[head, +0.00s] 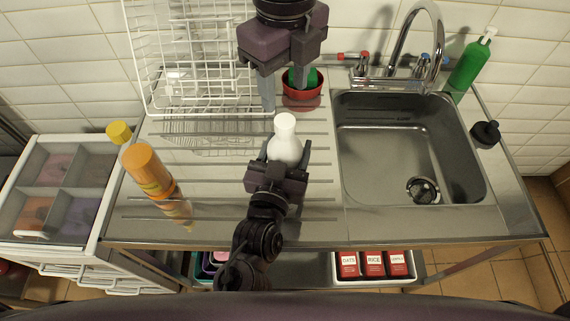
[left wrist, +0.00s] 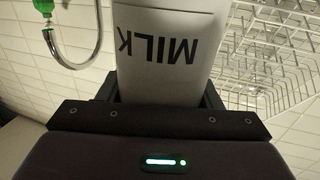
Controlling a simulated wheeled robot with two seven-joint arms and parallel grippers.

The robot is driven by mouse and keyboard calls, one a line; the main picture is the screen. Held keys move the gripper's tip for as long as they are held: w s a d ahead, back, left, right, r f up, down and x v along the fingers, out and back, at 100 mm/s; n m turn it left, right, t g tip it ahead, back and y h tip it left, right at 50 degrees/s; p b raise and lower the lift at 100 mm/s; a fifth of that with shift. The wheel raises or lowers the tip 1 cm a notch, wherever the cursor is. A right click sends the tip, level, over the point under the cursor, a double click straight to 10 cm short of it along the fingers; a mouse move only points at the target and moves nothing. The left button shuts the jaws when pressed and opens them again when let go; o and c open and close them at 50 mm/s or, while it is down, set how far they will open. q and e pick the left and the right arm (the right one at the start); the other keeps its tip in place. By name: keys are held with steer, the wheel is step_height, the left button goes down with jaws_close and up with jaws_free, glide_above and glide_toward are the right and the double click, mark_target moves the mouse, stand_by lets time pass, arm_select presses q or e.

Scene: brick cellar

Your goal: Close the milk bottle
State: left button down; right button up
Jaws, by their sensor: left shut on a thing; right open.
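The white milk bottle (head: 284,146) stands upright in the head view, over the ribbed drainboard in front of the dish rack. My left gripper (head: 278,165) comes up from the bottom of the picture and is shut on its body. In the left wrist view the bottle (left wrist: 170,50) sits between the fingers, with the word MILK upside down. The bottle's top is white; I cannot tell whether a cap is on it. My right gripper (head: 287,88) is open above and behind the bottle, fingers pointing down. I see nothing held between them.
A red pot (head: 304,97) with a green plant stands behind the right gripper. A white wire rack (head: 200,85) is at the back left. An orange bottle (head: 147,168) and a yellow item (head: 119,132) are left. The sink (head: 400,150) with its tap (head: 425,40) is right.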

mark_target(285, 120)
step_height(285, 120, down, 7)
steer(key=shift+f, duration=0.15)
stand_by(0.4)
jaws_close()
stand_by(0.3)
